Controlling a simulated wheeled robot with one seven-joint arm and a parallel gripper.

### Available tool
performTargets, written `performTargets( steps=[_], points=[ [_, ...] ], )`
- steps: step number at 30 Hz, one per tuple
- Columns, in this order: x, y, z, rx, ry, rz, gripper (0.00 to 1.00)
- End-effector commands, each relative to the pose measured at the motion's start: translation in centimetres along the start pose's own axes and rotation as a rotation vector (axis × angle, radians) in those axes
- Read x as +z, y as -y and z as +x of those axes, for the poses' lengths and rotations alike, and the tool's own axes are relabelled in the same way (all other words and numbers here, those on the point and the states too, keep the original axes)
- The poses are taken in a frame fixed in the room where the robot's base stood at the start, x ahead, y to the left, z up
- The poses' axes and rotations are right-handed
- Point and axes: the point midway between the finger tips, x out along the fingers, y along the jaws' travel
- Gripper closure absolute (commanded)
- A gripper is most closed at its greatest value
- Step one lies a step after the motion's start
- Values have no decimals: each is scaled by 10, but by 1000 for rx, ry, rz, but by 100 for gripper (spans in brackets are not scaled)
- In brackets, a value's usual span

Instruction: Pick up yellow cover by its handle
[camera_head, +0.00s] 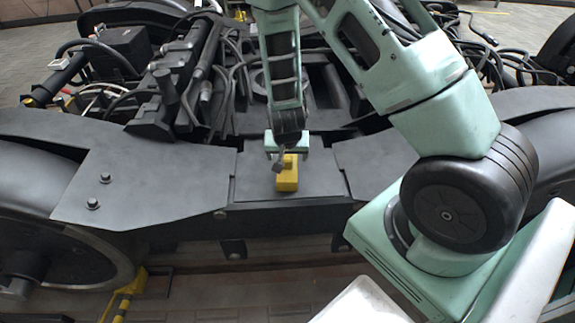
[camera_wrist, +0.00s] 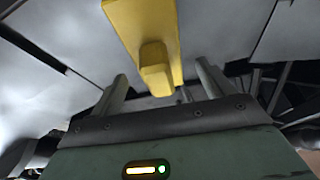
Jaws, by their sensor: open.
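The yellow cover (camera_head: 287,180) sits on the flat dark grey top plate of the bogie, near the middle of the head view. In the wrist view the cover (camera_wrist: 143,22) is a flat yellow bar, and its raised handle (camera_wrist: 155,68) is a block standing out toward my gripper. My gripper (camera_head: 287,160) is open just above and behind the cover. In the wrist view the two fingers of my gripper (camera_wrist: 160,82) stand apart, one to each side of the handle. I cannot tell whether either finger touches it.
Dark bogie frame plates (camera_head: 150,175) with bolts spread left and right of the cover. Cables and pipes (camera_head: 205,85) crowd the area behind. A wheel (camera_head: 65,260) is at the lower left, with a yellow bracket (camera_head: 124,297) beside it. The plate around the cover is clear.

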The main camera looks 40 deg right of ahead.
Motion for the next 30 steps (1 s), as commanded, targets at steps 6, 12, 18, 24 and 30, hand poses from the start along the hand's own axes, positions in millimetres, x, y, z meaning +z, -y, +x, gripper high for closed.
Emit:
performTargets(
  steps=[6,12,18,24,30],
  points=[
    [1,-1,26,0,-1,0,20],
    [1,-1,27,0,0,0,20],
    [1,-1,27,0,0,0,59],
    [0,-1,26,0,-1,0,72],
    [-3,0,20,-1,-2,0,72]
  ],
)
